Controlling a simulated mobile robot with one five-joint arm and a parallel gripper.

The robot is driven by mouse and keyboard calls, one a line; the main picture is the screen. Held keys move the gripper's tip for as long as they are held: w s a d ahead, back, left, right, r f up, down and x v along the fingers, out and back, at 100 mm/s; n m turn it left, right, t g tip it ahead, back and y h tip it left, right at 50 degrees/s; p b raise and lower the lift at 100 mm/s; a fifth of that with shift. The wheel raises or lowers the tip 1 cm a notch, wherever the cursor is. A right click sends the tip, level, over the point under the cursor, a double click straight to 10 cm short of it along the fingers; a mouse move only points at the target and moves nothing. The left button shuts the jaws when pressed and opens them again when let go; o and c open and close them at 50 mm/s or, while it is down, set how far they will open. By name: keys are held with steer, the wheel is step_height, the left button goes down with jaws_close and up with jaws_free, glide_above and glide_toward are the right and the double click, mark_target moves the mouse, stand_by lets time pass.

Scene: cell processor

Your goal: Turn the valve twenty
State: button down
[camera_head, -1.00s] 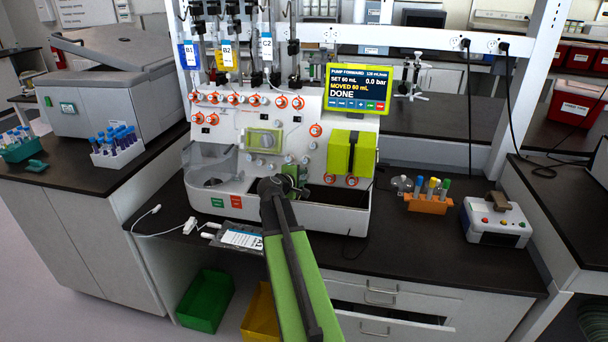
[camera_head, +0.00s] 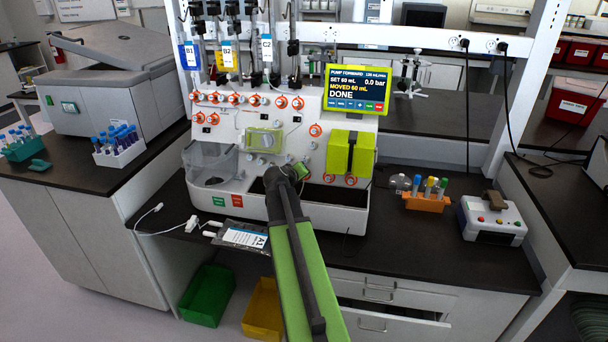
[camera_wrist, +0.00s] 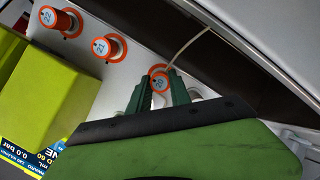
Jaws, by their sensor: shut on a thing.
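Valve twenty, a small round knob with an orange ring and a blue-grey face marked 20 (camera_wrist: 159,83), shows in the wrist view on the white panel. My gripper's two dark green fingers (camera_wrist: 160,88) stand on either side of it and are shut on it. In the head view my gripper (camera_head: 300,170) reaches the lower front of the white cell processor (camera_head: 225,125). My arm hides the valve there. The turn angle of the valve is hard to read.
Valves 21 (camera_wrist: 104,46) and 22 (camera_wrist: 55,20) sit close by in a row. A yellow-green block (camera_wrist: 45,85) stands out from the panel beside them. The display (camera_head: 357,90) reads DONE. An orange tube rack (camera_head: 428,200) stands on the bench to the right.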

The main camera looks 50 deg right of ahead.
steer(key=shift+w+a+m, duration=0.1)
steer(key=shift+w+m, duration=0.05)
steer(key=shift+m, duration=0.25)
stand_by(0.3)
steer(key=c, duration=1.2)
jaws_free()
steer(key=shift+r, duration=0.1)
steer(key=shift+c, duration=0.2)
steer(key=shift+o, duration=0.3)
